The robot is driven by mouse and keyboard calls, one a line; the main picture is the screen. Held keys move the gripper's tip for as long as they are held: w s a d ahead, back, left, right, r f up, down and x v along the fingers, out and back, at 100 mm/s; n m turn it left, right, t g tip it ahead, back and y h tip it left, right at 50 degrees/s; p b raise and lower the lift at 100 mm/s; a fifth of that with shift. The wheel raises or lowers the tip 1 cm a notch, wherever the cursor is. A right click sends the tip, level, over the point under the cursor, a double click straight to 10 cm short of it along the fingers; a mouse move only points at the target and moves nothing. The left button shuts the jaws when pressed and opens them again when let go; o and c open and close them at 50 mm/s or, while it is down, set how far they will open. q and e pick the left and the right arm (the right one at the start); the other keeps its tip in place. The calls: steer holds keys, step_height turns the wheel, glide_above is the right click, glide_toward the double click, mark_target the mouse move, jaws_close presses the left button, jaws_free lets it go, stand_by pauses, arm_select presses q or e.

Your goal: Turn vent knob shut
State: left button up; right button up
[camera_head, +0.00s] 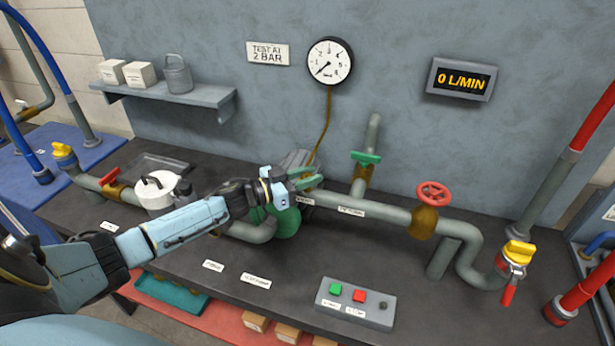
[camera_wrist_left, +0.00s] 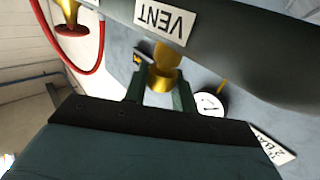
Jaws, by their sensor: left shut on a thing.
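The vent fitting, brass-coloured (camera_wrist_left: 163,76), is under the pipe marked by the VENT label (camera_wrist_left: 166,20) in the left wrist view, which is upside down. My left gripper (camera_wrist_left: 160,86) has its two green fingers on either side of this brass part and is shut on it. The knob's exact shape and turn angle are mostly hidden. In the head view my left gripper (camera_head: 303,178) reaches the grey pipe (camera_head: 385,211) left of its middle, and it hides the vent there. My right gripper is not in view.
A red handwheel (camera_head: 433,193) and a green-handled valve (camera_head: 365,160) sit on the pipework. A gauge (camera_head: 330,61) and a display (camera_head: 462,79) reading 0 L/MIN are on the wall. A button box (camera_head: 355,303) stands on the dark bench (camera_head: 225,300), with clear bench around it.

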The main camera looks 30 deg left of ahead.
arm_select(q)
steer(key=shift+h, duration=0.3)
steer(key=o, duration=1)
steer(key=shift+c, duration=0.2)
steer(key=v, duration=1.3)
steer(key=shift+a+b, duration=0.2)
steer(key=shift+b, duration=0.15)
steer(key=shift+s+r, duration=0.1)
steer(key=shift+r, duration=0.05)
